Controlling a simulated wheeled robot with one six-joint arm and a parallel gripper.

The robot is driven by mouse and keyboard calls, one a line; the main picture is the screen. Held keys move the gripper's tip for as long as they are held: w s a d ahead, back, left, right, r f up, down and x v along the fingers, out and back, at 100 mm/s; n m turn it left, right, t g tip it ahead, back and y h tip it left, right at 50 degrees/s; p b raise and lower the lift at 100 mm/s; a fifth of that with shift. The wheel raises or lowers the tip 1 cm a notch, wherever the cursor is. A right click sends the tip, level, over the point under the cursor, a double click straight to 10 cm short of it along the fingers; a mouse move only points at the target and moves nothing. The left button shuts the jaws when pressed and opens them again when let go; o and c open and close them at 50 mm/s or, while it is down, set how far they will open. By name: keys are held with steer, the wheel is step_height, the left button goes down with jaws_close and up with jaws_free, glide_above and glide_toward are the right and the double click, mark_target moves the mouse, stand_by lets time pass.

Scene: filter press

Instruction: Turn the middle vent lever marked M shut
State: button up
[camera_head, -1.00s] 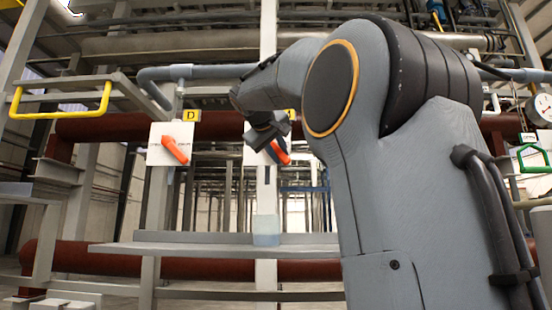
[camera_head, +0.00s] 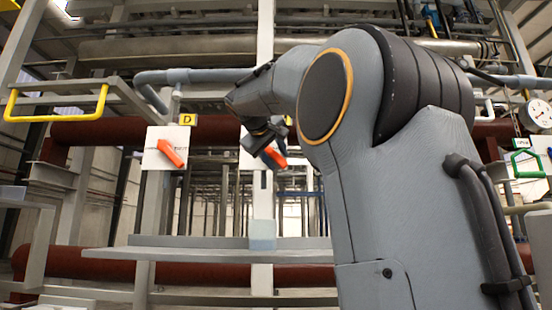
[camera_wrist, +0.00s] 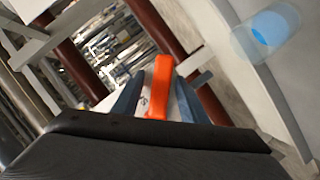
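The middle vent lever (camera_head: 274,158) is an orange handle on a white plate (camera_head: 261,183), slanting down to the right. My gripper (camera_head: 270,144) is at this plate and covers part of the lever and most of its yellow label, so the letter is hidden. In the wrist view the orange lever (camera_wrist: 160,86) stands between the two blue-grey fingers of my gripper (camera_wrist: 153,95). A gap with white plate shows on the left finger's side. The fingers are apart, and I cannot tell whether either touches the lever.
Another orange lever (camera_head: 172,153), labelled D, is on a plate to the left. A grey shelf (camera_head: 205,255) runs below, with a translucent bluish container (camera_head: 262,234) on it; it also shows in the wrist view (camera_wrist: 268,33).

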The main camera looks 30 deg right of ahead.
steer(key=shift+a, duration=0.1)
steer(key=b+v, duration=0.2)
steer(key=v, duration=0.5)
steer(key=shift+s+a+b, duration=0.2)
steer(key=shift+s+b, duration=0.1)
steer(key=shift+b, duration=0.05)
stand_by(0.3)
